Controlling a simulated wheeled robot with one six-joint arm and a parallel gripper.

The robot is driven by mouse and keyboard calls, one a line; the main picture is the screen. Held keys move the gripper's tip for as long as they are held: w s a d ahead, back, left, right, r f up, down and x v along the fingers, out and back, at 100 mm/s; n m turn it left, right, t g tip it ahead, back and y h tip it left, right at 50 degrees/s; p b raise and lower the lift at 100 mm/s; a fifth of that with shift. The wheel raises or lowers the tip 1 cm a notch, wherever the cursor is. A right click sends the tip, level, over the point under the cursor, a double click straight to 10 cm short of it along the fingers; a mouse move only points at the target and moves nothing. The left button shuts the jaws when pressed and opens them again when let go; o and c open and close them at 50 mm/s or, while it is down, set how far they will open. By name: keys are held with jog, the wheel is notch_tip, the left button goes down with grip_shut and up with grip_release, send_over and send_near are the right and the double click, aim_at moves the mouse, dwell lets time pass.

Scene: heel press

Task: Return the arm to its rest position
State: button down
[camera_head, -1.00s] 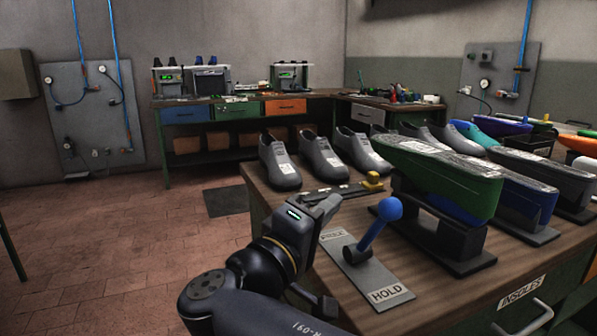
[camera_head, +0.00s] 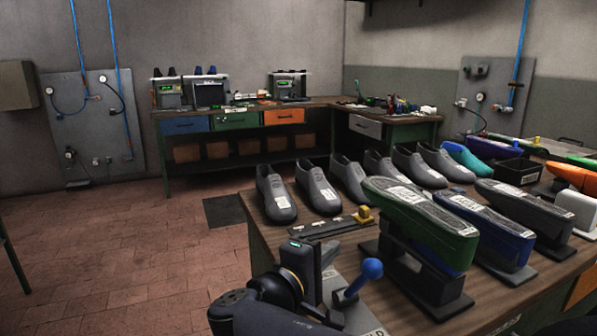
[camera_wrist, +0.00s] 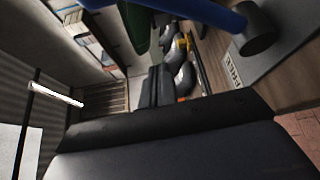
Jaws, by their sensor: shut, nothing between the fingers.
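My arm is folded low at the bottom of the head view, with my gripper (camera_head: 328,254) just left of the blue-knobbed lever (camera_head: 371,270). The gripper is small and partly hidden behind my wrist there. In the wrist view my gripper (camera_wrist: 157,86) shows as two dark fingers close together, shut and empty. The lever (camera_wrist: 195,12) crosses the top of that view, ending in a dark cylinder. Its plate (camera_wrist: 245,68) carries a label reading FREE. I cannot tell the exact gap between gripper and lever; they look apart.
A wooden bench (camera_head: 270,232) holds a row of grey shoes (camera_head: 318,188), a green last on a stand (camera_head: 420,215), and blue and dark lasts behind it. A yellow-ended bar (camera_head: 335,225) lies near the shoes. Open tiled floor (camera_head: 110,260) spreads to the left.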

jog(key=shift+w+a+f+n+g+p, duration=0.2)
jog(key=shift+w+n+g+p, duration=0.3)
jog(key=shift+p, duration=1)
jog(key=shift+w+a+f+n+g+p, duration=0.25)
jog(key=shift+w+n+p, duration=0.3)
jog(key=shift+p, duration=0.9)
jog(key=shift+d, duration=0.1)
